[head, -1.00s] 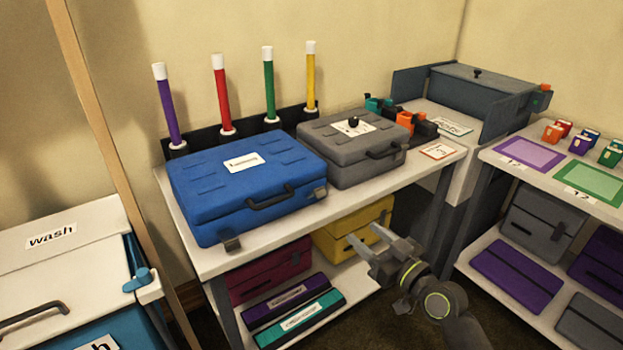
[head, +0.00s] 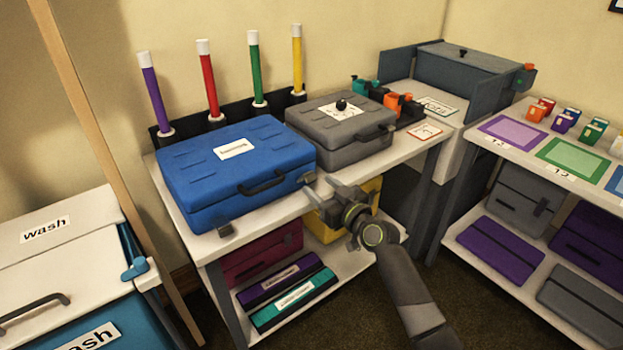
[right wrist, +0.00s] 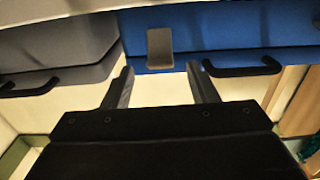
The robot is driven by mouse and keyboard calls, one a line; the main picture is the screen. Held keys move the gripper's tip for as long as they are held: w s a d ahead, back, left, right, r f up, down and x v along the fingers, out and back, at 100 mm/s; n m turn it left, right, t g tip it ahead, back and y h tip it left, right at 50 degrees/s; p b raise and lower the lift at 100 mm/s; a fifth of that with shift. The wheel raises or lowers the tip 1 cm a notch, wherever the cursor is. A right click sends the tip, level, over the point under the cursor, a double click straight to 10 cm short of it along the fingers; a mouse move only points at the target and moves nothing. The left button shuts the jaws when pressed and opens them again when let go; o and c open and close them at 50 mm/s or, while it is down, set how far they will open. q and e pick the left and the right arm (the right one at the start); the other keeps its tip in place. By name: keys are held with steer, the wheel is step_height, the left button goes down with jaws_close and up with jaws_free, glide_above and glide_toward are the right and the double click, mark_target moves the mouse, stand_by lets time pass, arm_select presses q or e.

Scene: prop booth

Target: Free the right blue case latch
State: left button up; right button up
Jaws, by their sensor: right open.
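The blue case (head: 235,170) lies shut on the white table, with its black handle (head: 262,184) on the front. Its right latch (head: 309,178) is a small grey plate at the front right corner, partly hard to see beside my fingers in the head view. The right wrist view shows this latch (right wrist: 160,50) clearly, flat against the blue front. My right gripper (head: 321,187) is open and empty, just in front of the latch. In the wrist view its two fingers (right wrist: 160,84) stand either side of the latch's line, apart from it. The left latch (head: 225,229) hangs at the near corner.
A grey case (head: 340,140) stands close to the right of the blue one. Coloured tubes (head: 207,85) stand behind. The shelf below holds a yellow case (head: 330,228) and a maroon case (head: 262,255). A wooden post (head: 95,130) rises at the left.

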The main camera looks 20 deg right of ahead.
mark_target(312, 177)
steer(key=x, duration=0.3)
steer(key=shift+w+a, duration=0.15)
steer(key=shift+w, duration=0.1)
steer(key=shift+w+a, duration=0.1)
steer(key=shift+w, duration=0.3)
arm_select(q)
steer(key=shift+w, duration=0.3)
arm_select(e)
steer(key=shift+c, duration=0.4)
